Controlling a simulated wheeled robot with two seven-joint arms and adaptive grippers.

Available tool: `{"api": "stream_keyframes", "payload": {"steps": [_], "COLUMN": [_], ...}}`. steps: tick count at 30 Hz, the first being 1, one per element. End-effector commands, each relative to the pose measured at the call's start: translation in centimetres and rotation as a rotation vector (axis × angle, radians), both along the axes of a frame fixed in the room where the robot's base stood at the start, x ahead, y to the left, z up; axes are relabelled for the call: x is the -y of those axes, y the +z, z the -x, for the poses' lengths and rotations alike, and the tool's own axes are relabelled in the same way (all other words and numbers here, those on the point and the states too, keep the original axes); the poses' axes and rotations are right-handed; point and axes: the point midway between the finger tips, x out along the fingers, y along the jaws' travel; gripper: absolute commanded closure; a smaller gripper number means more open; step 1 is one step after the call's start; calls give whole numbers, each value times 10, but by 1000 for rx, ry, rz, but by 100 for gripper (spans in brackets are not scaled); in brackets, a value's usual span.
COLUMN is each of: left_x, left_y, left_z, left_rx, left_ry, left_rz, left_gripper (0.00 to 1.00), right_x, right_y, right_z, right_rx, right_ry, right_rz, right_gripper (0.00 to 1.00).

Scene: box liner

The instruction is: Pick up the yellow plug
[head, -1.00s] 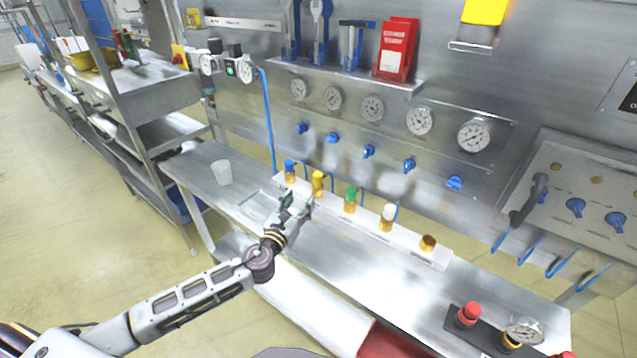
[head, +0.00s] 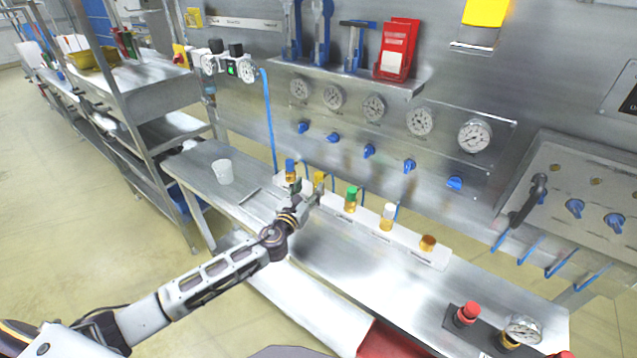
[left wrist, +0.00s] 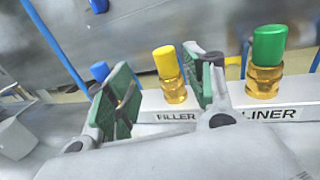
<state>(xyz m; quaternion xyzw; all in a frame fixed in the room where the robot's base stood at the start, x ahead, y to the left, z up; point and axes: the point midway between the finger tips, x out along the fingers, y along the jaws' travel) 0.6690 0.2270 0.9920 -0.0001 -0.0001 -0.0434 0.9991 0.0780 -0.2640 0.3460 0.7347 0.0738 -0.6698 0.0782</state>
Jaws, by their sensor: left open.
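The yellow plug (head: 319,178) sits in a brass fitting on the white manifold bar. In the left wrist view the yellow plug (left wrist: 165,61) stands upright above the label FILLER. My left gripper (head: 308,190) is right in front of it. In the left wrist view the open left gripper (left wrist: 160,92) has one green-padded finger on each side of the plug, with nothing held. The plug shows beyond the fingers, and I cannot tell whether they reach around it. My right gripper is not in view.
The blue plug (head: 291,167) is left of the yellow one, and the green plug (head: 351,193) right of it, close to my finger. A white cup (head: 222,171) stands on the steel bench (head: 330,260). Gauges and blue valves line the wall behind.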

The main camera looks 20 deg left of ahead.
Motion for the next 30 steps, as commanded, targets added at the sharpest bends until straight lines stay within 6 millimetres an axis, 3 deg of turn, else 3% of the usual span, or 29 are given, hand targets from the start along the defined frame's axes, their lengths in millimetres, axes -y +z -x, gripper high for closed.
{"api": "stream_keyframes", "payload": {"steps": [9, 23, 30], "left_x": [3, 3, 7], "left_y": [0, 0, 1], "left_z": [-22, -25, -37], "left_rx": [0, 0, 1], "left_ry": [0, 0, 1], "left_rz": [0, 0, 1], "left_gripper": [47, 47, 47], "right_x": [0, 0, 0], "right_y": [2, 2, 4], "right_z": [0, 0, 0], "right_rx": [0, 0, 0], "right_ry": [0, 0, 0], "right_rz": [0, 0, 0], "right_gripper": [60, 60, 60]}}
